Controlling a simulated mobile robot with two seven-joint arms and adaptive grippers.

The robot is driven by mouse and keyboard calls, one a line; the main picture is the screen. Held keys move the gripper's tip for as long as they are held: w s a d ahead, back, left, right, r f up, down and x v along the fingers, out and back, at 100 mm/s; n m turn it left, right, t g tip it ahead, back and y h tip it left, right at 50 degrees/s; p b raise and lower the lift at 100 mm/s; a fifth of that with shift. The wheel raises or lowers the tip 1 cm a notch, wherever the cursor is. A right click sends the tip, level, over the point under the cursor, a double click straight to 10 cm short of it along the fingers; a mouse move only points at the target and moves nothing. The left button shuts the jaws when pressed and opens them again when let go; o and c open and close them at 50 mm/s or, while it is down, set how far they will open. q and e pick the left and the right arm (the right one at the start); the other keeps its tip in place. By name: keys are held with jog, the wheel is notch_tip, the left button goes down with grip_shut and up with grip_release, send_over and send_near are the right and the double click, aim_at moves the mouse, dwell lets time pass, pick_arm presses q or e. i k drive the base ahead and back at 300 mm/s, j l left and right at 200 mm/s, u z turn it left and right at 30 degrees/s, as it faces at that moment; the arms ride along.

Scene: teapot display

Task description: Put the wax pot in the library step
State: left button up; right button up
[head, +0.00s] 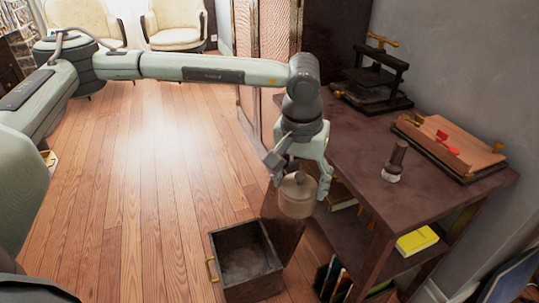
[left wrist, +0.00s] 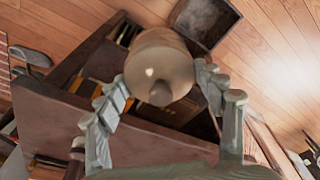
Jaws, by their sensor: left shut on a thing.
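The wax pot (head: 297,199) is a tan, rounded pot with a small knob on its lid. My left gripper (head: 299,180) is shut on it and holds it in the air beside the table's left edge. In the left wrist view the pot (left wrist: 160,58) sits between the fingers (left wrist: 163,84), lid knob towards the camera. The library step appears to be the dark, open-topped box (head: 274,263) with a brass handle on the floor. It is below and left of the pot and also shows in the left wrist view (left wrist: 232,18). Its visible inside looks empty. My right gripper is not in view.
The dark table (head: 345,140) to the right bears a black press (head: 372,80), a wooden board with red pieces (head: 450,148) and a dark stamp-like tool (head: 396,160). A yellow book (head: 417,240) lies on its lower shelf. Wooden floor to the left is clear.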

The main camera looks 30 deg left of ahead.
aim_at(244, 263)
jog(key=k+j, duration=0.3)
jog(key=j, duration=0.2)
jog(key=k+j, duration=0.35)
jog(key=j, duration=0.2)
jog(key=k+j+z, duration=0.1)
jog(key=k+j, duration=0.2)
jog(key=j, duration=0.2)
jog(key=k+j, duration=0.35)
jog(key=j, duration=0.15)
